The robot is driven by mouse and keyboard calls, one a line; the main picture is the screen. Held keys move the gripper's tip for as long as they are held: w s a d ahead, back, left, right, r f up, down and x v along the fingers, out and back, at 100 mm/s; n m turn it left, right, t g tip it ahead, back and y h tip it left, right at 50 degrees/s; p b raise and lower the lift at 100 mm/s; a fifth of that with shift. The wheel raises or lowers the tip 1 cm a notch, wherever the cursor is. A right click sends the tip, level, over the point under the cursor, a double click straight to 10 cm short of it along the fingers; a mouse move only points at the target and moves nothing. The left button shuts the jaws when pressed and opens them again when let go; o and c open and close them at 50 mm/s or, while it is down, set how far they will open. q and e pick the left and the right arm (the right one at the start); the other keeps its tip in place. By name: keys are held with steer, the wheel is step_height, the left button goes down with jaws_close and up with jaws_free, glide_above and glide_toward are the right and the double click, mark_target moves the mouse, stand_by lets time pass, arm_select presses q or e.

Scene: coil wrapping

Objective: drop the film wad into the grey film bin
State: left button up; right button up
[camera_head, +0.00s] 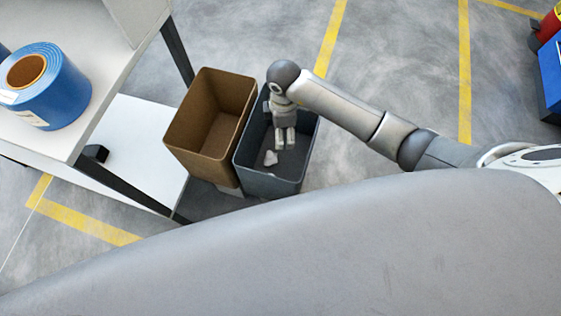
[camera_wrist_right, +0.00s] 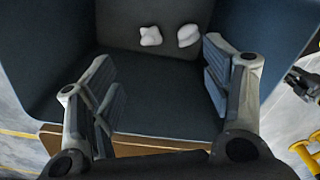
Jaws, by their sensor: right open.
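The grey film bin (camera_head: 268,186) stands on the floor, open at the top, to the right of a brown bin. My right gripper (camera_head: 285,142) points down into it, with its fingers apart and nothing between them. The right wrist view also shows the open fingers (camera_wrist_right: 158,58) and the bin's dark wall (camera_wrist_right: 40,45). Two small white film wads lie inside the bin, a left one (camera_wrist_right: 150,36) and a right one (camera_wrist_right: 188,35), apart from the fingers. The head view shows one white wad (camera_head: 270,158); the other is not visible there. My left gripper is not in view.
The brown bin (camera_head: 198,165) stands close beside the grey bin and looks empty. A workbench (camera_head: 95,125) with a lower white shelf (camera_head: 135,150) is at the left, with a blue film roll (camera_head: 62,92) on top. Open floor with yellow lines lies behind the bins.

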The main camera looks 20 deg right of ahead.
step_height(320, 180, up, 12)
stand_by(0.5)
stand_by(0.3)
